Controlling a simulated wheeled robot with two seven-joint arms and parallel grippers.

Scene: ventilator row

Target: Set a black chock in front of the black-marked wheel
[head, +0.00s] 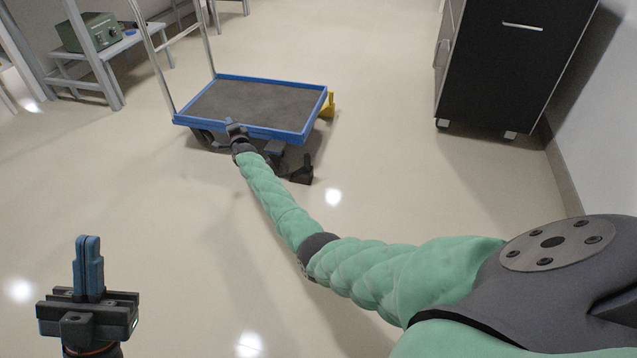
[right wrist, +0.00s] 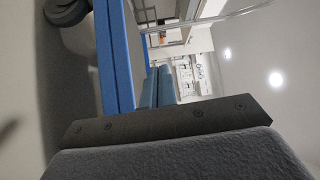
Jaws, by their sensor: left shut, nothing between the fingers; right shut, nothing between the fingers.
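A black chock (head: 302,172) stands on the floor by the near right corner of the blue-rimmed trolley (head: 290,134). Just left of it a dark wheel assembly (head: 275,150) shows partly under the deck; I cannot make out its marking or whether the chock touches it. Another wheel (head: 203,138) is under the near left side. A wheel also shows in the right wrist view (right wrist: 66,10). My right gripper (head: 235,126) is at the trolley's near edge, its shut, empty fingers (right wrist: 156,88) beside the blue rim. My left gripper (head: 88,262) is shut and empty, away from the trolley.
A yellow chock (head: 328,106) is at the trolley's right side. A metal handle (head: 157,60) rises at its left. A black cabinet (head: 503,70) on casters stands at the back right by the wall. A bench (head: 118,48) with a green device (head: 90,33) stands back left. Near floor is clear.

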